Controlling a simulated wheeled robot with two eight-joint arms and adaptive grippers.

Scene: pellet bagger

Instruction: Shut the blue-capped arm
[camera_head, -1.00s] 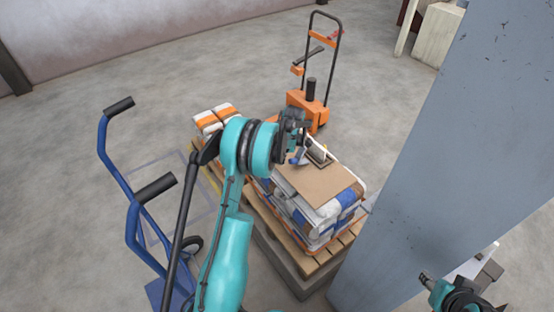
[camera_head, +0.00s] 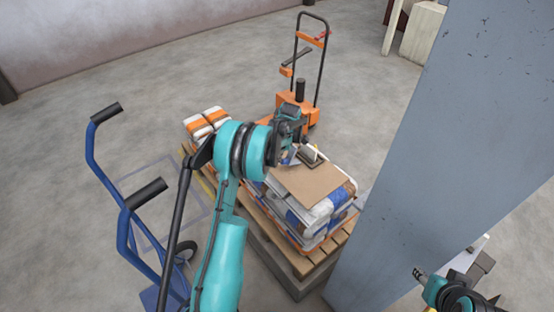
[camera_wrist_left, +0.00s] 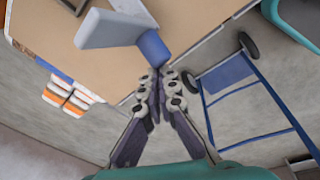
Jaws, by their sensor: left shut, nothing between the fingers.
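The blue-capped arm is a flat pale grey-blue bar (camera_wrist_left: 108,28) with a blue cylindrical cap (camera_wrist_left: 153,48) at its end, above a tan cardboard sheet. In the head view only a small part of it shows under my left gripper (camera_head: 301,143). In the left wrist view my left gripper (camera_wrist_left: 165,73) is shut and empty, its fingertips right beside the cap. I cannot tell whether they touch it. My right gripper (camera_head: 418,273) is at the lower right, far from the arm, too small to tell its jaws.
The cardboard sheet (camera_head: 306,184) lies on stacked bags (camera_head: 325,212) on a wooden pallet (camera_head: 340,240). A small upright post (camera_head: 316,150) stands on a dark plate behind. A grey pillar (camera_head: 420,160) rises to the right. A blue hand truck (camera_head: 122,225) and an orange pallet truck (camera_head: 298,102) stand nearby.

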